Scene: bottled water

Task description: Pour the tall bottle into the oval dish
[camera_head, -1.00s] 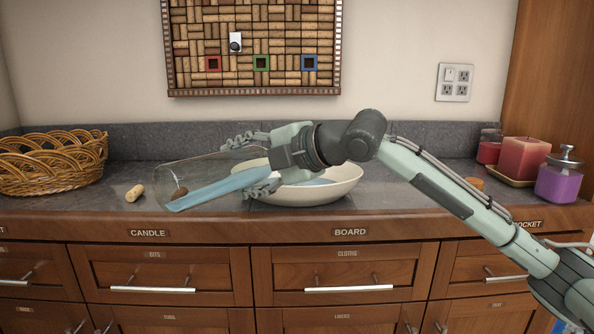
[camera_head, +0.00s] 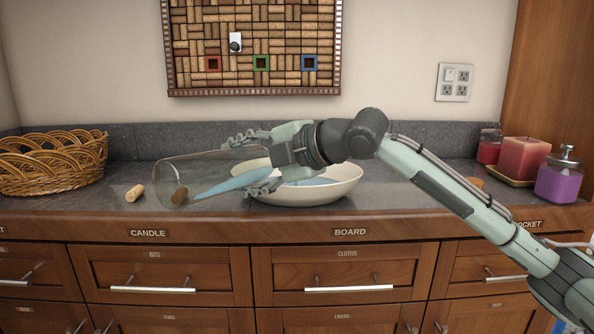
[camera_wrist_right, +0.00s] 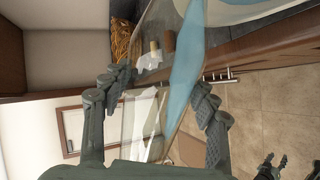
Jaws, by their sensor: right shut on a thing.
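The tall bottle (camera_head: 205,172) is clear glass and lies tilted almost level in the head view, its base end to the left. Blue liquid (camera_head: 230,183) lies along its lower side. My right gripper (camera_head: 250,165) is shut around the bottle, also in the right wrist view (camera_wrist_right: 165,88). The oval dish (camera_head: 325,192) is pale, stands on the counter behind my gripper, and holds blue liquid (camera_head: 318,182). The gripper hides the bottle's mouth in the head view. Dark finger-like parts, probably my left gripper (camera_wrist_right: 290,167), show at the wrist view's lower right.
A cork (camera_head: 135,193) lies left of the bottle; a darker one (camera_head: 179,194) shows through its glass. A wicker basket (camera_head: 50,165) stands at left. Candles (camera_head: 524,157) and a purple jar (camera_head: 560,182) stand at right. The counter's front edge (camera_head: 430,222) runs below the dish.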

